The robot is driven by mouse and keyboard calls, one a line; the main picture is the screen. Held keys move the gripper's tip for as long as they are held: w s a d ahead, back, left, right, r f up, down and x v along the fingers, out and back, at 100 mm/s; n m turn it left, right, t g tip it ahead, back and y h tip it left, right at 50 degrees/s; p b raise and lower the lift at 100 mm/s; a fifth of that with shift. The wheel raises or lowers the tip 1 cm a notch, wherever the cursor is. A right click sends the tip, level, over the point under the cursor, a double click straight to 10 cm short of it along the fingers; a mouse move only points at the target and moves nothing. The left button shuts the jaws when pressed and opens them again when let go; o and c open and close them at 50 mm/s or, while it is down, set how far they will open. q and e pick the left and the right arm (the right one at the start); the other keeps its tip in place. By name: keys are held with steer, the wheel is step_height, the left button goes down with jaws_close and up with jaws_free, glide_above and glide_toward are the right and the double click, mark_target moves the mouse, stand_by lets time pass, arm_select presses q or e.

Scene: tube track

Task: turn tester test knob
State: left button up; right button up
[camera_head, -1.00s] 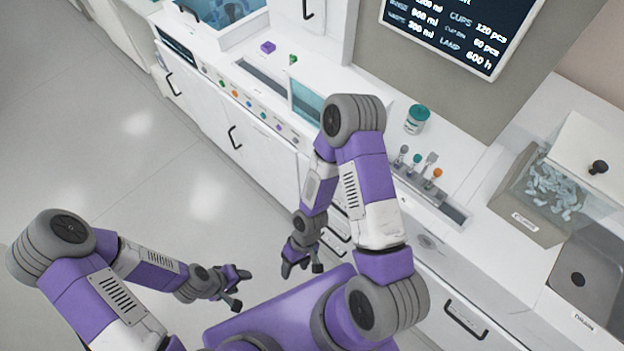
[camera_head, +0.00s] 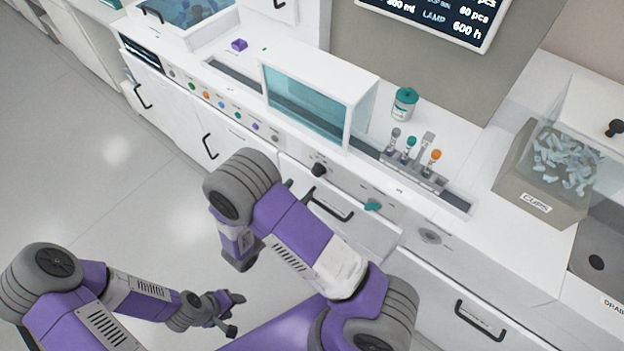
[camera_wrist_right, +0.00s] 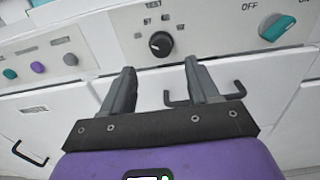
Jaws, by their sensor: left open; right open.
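The test knob (camera_wrist_right: 160,43) is a round black dial on the white front panel, with a TEST label above it. In the head view the black knob (camera_head: 318,170) is on the panel below the teal-windowed box. My right gripper (camera_wrist_right: 161,82) is open and empty, with its fingers pointing at the panel. The knob lies above and between the fingertips, apart from them. My left gripper (camera_head: 231,314) is open and empty at lower left, away from the counter.
A teal knob (camera_wrist_right: 277,27) marked OFF is to the right. Small coloured buttons (camera_wrist_right: 40,65) are to the left. A drawer handle (camera_head: 333,204) juts out below the knob. A tube rack (camera_head: 415,170) and a teal-lidded jar (camera_head: 404,103) stand on the counter.

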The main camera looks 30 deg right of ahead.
mark_target(315, 174)
steer(key=b+x, duration=0.1)
steer(key=x, duration=0.6)
steer(key=shift+d, duration=0.1)
steer(key=shift+c, duration=0.3)
steer(key=c, duration=1)
